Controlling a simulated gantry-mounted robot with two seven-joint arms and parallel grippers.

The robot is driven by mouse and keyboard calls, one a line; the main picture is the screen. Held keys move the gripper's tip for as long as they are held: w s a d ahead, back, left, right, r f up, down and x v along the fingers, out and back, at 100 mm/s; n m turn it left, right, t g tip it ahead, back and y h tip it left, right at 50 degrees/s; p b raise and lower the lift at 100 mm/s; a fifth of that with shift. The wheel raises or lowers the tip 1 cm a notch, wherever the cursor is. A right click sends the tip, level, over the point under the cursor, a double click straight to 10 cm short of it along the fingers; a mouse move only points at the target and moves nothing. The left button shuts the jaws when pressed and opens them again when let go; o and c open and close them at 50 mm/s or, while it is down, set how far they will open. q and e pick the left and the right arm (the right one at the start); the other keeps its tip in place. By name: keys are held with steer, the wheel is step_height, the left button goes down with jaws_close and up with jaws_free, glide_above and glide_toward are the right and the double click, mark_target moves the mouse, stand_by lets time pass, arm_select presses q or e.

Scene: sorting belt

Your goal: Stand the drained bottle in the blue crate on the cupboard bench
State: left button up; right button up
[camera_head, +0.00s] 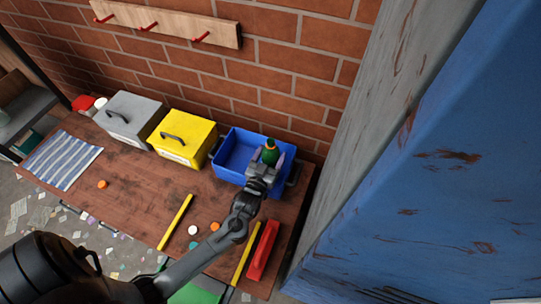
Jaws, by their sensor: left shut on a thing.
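The blue crate (226,160) stands on the brown wooden bench (145,190) against the brick wall, at its right end. My left gripper (265,166) is shut on the bottle, which looks about upright. The gripper hides the bottle's lower part, so I cannot tell whether its base touches the crate floor. The left part of the crate looks empty. My right gripper is not in view.
A yellow box (192,135) and a grey box (133,112) stand left of the crate. A striped cloth (62,160), yellow bars (175,222), a red bar (263,250) and several caps lie on the bench. A blue cupboard (450,170) rises at right.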

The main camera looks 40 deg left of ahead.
arm_select(q)
steer(key=o, duration=1.7)
steer(key=shift+f, duration=0.1)
steer(key=shift+s, duration=0.15)
steer(key=shift+s+d, duration=0.15)
steer(key=shift+s, duration=0.15)
steer(key=v, duration=1.1)
